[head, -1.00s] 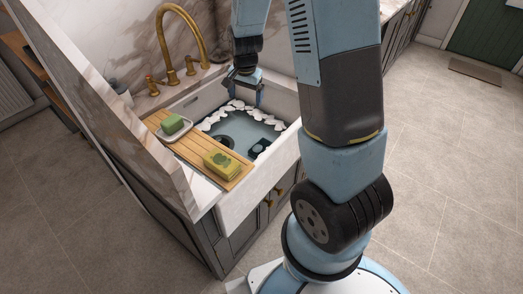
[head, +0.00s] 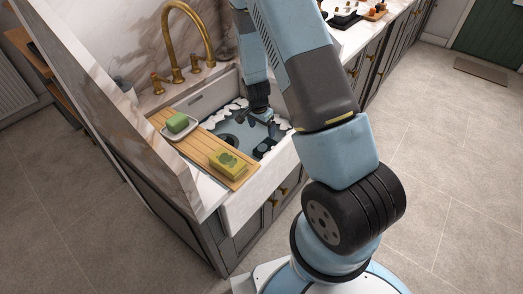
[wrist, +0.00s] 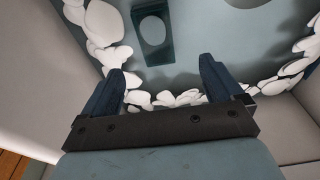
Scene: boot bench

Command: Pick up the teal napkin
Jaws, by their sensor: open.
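No plain cloth napkin shows clearly. A dark teal rectangular thing with a pale oval in its middle (wrist: 153,24) lies on the sink floor in the wrist view, beyond my fingertips. It may be the napkin, but I cannot tell. In the head view a small dark thing (head: 265,147) lies in the sink near its front wall, and seems to be the same one. My gripper (head: 264,121) hangs inside the sink, behind that thing in the head view. In the wrist view my gripper (wrist: 161,70) has its two blue fingers wide apart with nothing between them.
White pebbles (wrist: 105,22) ring the floor of the white sink (head: 262,188). A wooden board (head: 206,160) spans its left side, bearing a yellow-green block (head: 228,163) and a dish with a green block (head: 178,123). A brass tap (head: 177,74) stands behind.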

